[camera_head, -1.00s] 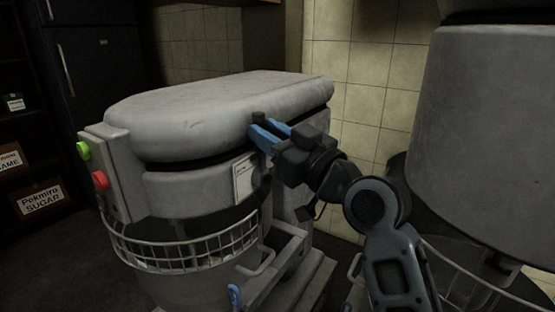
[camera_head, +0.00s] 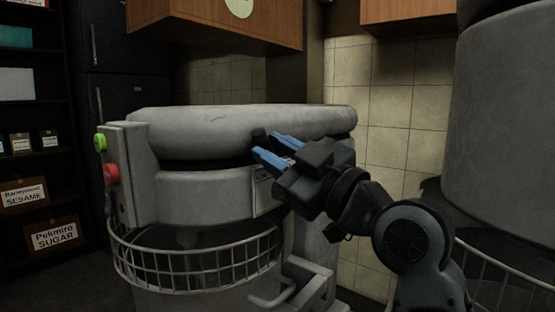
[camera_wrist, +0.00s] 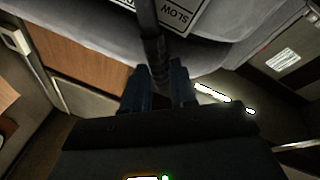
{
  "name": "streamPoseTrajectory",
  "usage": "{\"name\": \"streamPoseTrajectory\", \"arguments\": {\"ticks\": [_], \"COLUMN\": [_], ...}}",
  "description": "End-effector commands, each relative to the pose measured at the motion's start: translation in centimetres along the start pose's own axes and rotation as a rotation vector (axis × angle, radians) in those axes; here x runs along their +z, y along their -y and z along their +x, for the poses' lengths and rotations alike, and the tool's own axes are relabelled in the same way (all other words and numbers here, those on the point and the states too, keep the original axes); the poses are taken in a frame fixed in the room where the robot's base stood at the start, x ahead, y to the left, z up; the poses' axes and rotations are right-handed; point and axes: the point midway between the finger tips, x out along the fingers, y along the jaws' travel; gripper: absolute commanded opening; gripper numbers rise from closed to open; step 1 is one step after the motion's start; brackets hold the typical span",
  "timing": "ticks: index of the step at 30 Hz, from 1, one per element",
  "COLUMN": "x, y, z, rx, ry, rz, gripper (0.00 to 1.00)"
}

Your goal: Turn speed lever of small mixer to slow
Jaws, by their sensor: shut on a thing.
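The small mixer (camera_head: 215,190) is the grey machine in the middle of the head view, with a rounded top cover. Its speed lever (camera_head: 259,136) is a short dark handle with a black knob on the side facing my arm. My gripper (camera_head: 272,150), with blue fingers, is at the lever. In the wrist view, the dark lever rod (camera_wrist: 153,45) runs down between my fingers (camera_wrist: 160,85), which are shut on it. The lever's base is hidden.
A green button (camera_head: 100,142) and a red button (camera_head: 111,174) are on the mixer's left side. A wire guard (camera_head: 195,262) rings the bowl. A larger grey mixer (camera_head: 505,110) stands close on the right. A wooden cabinet (camera_head: 215,22) hangs above.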

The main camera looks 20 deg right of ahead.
Motion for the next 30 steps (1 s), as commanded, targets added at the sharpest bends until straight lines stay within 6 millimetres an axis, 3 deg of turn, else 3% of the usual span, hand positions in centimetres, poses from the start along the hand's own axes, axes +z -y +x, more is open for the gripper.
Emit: {"name": "streamPoseTrajectory", "arguments": {"ticks": [10,11,13,23,30], "x": [0.1,0.1,0.1,0.1,0.2], "y": [0.2,0.2,0.2,0.1,0.2], "z": [-0.1,-0.1,-0.1,-0.5,-4.0], "rx": [-0.005,-0.005,-0.005,-0.002,-0.001], "ry": [0.003,0.003,0.003,0.002,0.003], "rz": [-0.006,-0.005,-0.005,-0.004,-0.003], "gripper": [0.0,0.29,0.36,0.37,0.37]}}
